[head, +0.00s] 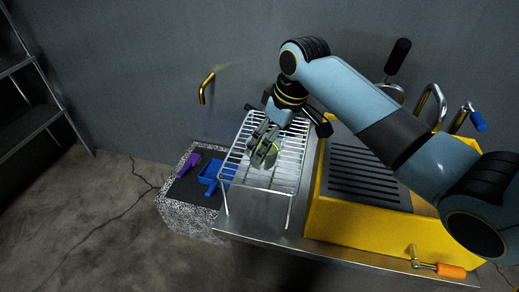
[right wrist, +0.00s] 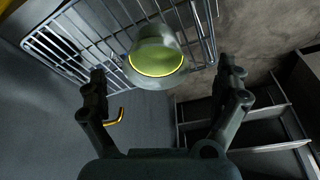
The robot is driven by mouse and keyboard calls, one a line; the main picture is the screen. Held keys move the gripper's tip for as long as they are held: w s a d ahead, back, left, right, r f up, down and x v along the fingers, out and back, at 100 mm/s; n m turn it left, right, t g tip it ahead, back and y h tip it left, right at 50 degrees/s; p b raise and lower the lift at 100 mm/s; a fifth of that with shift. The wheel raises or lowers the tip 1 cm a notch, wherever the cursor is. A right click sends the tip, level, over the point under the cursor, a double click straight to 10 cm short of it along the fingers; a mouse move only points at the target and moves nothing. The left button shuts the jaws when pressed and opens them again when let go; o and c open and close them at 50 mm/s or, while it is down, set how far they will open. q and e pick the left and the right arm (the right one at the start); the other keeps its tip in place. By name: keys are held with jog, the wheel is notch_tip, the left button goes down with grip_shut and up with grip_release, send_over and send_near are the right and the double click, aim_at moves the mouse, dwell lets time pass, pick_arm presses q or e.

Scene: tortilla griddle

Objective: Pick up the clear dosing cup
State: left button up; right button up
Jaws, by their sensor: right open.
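The clear dosing cup (right wrist: 157,50) is see-through, with a yellow-green inside and a bright yellow ring at its rim. In the head view the cup (head: 271,154) shows as a pale green shape at the wire rack (head: 289,178), partly hidden by my right gripper (head: 263,146). In the right wrist view my right gripper (right wrist: 165,74) is open, with one finger on each side of the cup and a visible gap to both. The cup appears to be on the rack, whose bars run behind it. My left gripper is not in view.
The yellow machine (head: 350,226) with a dark slatted plate (head: 366,178) stands right of the rack. On the left, a blue scoop (head: 213,178) and a purple item (head: 188,166) lie on a speckled block (head: 188,217). A brass spout (head: 204,88) sticks out from the wall.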

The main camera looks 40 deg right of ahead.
jog(key=shift+x, duration=0.9)
jog(key=f, duration=0.1)
jog(key=w+f, duration=0.2)
jog(key=f, duration=0.1)
jog(key=shift+w, duration=0.1)
jog(key=shift+w+f, duration=0.15)
jog(key=shift+f, duration=0.35)
jog(key=c, duration=1.1)
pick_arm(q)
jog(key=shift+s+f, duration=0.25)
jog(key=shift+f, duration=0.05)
pick_arm(e)
jog(key=shift+c, duration=0.4)
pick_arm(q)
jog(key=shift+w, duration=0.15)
pick_arm(e)
jog(key=shift+c, duration=0.2)
